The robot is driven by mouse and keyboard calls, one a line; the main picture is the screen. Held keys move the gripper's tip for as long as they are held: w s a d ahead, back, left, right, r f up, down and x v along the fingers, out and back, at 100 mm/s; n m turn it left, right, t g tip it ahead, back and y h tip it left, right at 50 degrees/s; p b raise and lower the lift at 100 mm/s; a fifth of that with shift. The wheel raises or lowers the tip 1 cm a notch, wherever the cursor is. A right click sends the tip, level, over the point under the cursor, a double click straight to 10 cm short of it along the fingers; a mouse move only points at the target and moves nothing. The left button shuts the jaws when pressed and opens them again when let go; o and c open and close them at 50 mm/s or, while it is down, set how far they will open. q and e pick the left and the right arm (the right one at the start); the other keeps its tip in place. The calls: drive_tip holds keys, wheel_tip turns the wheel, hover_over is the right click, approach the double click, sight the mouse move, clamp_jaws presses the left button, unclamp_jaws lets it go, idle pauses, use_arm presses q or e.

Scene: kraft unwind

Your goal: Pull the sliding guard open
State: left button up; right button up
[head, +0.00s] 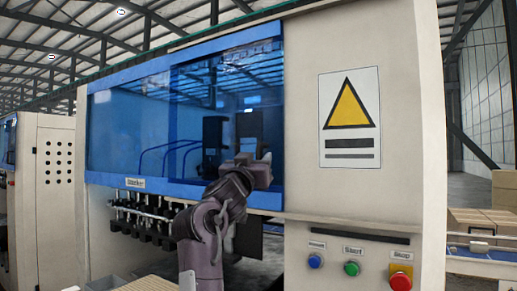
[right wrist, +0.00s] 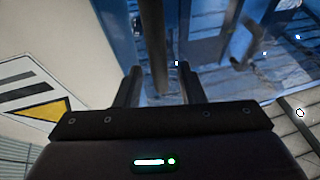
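The sliding guard (head: 190,120) is a clear blue-tinted panel in a blue frame on the front of the cream machine. A second, overlapping pane shows at its left (head: 125,130). My right gripper (head: 262,165) is at the guard's lower right part, in front of the blue frame. In the right wrist view its two fingers (right wrist: 161,88) are apart, with a dark upright bar (right wrist: 153,40) between them. Gaps show on both sides of the bar, so the fingers do not look closed on it. The arm hides part of the guard's lower edge. My left gripper is not in view.
A warning sign (head: 350,117) is on the cream panel to the right. Below it are a blue button (head: 314,261), a green button (head: 352,269) and a red button (head: 401,278). Cartons (head: 480,222) stand at the far right. Dark fittings (head: 145,215) hang under the guard.

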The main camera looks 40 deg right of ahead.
drive_tip(key=shift+x, duration=0.8)
drive_tip(key=shift+a, duration=0.1)
clamp_jaws()
